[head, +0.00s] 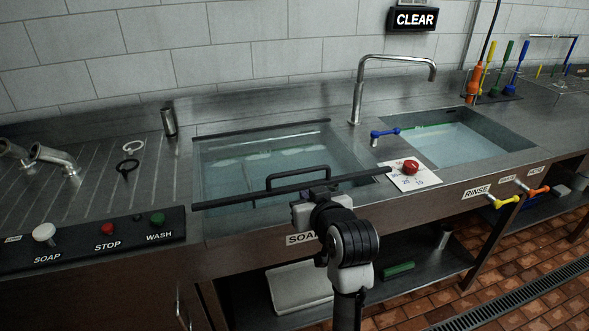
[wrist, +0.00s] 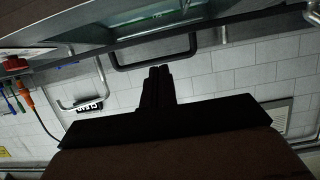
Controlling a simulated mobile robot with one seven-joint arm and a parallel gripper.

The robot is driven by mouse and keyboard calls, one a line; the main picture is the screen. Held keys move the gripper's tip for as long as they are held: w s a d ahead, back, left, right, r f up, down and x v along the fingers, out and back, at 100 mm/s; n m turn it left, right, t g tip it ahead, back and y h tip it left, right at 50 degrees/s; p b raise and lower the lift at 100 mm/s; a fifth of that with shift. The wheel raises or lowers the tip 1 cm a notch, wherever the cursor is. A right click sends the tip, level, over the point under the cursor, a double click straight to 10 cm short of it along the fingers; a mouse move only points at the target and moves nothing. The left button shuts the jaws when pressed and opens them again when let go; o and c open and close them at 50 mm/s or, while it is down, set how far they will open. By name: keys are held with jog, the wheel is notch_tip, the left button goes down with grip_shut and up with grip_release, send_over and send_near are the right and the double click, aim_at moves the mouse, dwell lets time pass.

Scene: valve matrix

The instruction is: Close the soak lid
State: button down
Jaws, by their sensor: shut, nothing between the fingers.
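The soak lid is a clear pane (head: 235,165) with a dark back bar (head: 262,128) and front bar (head: 225,201). It covers the left basin in the head view. Its front edge looks raised, with the right end crossing over the dial card. A black handle (head: 297,171) stands on the front bar; the handle also shows in the wrist view (wrist: 122,66). My gripper (head: 318,191) is at the front bar, just below the handle in the head view. In the wrist view its shut, empty fingertips (wrist: 160,69) point at the handle's outer bar. I cannot tell whether they touch.
A red dial (head: 411,167) sits on a white card right of the lid. A tall faucet (head: 362,85) and an open rinse basin (head: 450,145) lie beyond. A button panel (head: 100,238) is at left. Yellow (head: 503,201) and orange (head: 538,190) valve handles stick out in front.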

aim_at(295, 185)
jog(key=p+x, duration=0.2)
jog(key=x, duration=0.8)
jog(key=shift+f+p, duration=0.1)
jog(key=shift+p, duration=0.2)
